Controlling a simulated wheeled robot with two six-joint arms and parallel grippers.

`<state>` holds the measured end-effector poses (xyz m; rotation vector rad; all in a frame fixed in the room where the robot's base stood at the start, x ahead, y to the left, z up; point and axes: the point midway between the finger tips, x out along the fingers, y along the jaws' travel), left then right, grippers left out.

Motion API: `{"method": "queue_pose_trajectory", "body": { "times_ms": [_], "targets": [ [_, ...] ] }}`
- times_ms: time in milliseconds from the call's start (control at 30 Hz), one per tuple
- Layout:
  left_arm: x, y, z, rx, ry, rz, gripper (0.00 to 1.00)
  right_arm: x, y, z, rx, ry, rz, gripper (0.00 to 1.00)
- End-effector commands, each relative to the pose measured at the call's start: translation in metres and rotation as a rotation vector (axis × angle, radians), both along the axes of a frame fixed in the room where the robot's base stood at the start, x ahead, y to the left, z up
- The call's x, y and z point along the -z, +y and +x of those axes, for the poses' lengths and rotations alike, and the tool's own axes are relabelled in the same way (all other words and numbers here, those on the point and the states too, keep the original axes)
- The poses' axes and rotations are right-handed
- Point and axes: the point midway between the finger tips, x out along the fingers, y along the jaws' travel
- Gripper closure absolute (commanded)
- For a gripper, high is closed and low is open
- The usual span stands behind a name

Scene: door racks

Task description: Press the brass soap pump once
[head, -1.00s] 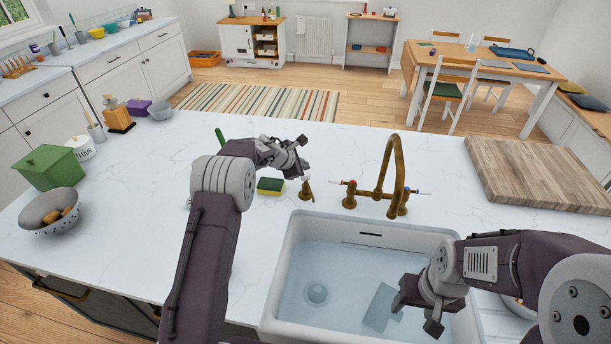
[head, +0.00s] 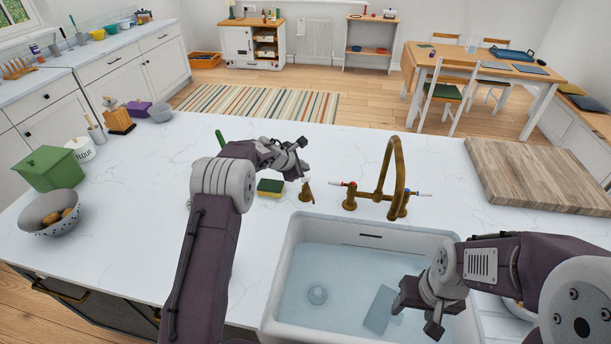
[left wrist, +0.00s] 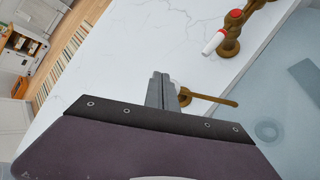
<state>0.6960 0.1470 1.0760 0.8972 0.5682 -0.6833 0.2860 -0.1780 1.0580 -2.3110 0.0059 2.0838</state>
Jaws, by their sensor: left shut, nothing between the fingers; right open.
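The brass soap pump (head: 306,192) stands on the white worktop just behind the sink's back left corner. In the left wrist view, its round head and long spout (left wrist: 212,100) show just past my fingers, partly hidden behind them. My left gripper (head: 302,166) is shut and empty, just above the pump. Its closed fingers also show in the left wrist view (left wrist: 160,84). I cannot tell whether they touch the pump. My right gripper (head: 419,312) is open and empty over the sink.
A brass tap (head: 394,185) with red and blue handle ends stands right of the pump. The sink (head: 290,262) holds water. A green and yellow sponge (head: 270,187) lies left of the pump. A wooden board (head: 540,174) lies at the right.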

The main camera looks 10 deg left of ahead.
Motion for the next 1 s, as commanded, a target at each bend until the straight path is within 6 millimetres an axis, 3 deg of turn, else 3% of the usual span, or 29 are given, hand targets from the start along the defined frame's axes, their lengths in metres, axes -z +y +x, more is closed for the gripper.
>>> {"method": "queue_pose_trajectory", "body": {
  "times_ms": [1000],
  "targets": [
    [0.0085,0.0001,-0.0001,0.000,0.000,0.000,1.00,0.0083,0.0001,0.0001,0.000,0.000,0.000,0.43]
  ]
}}
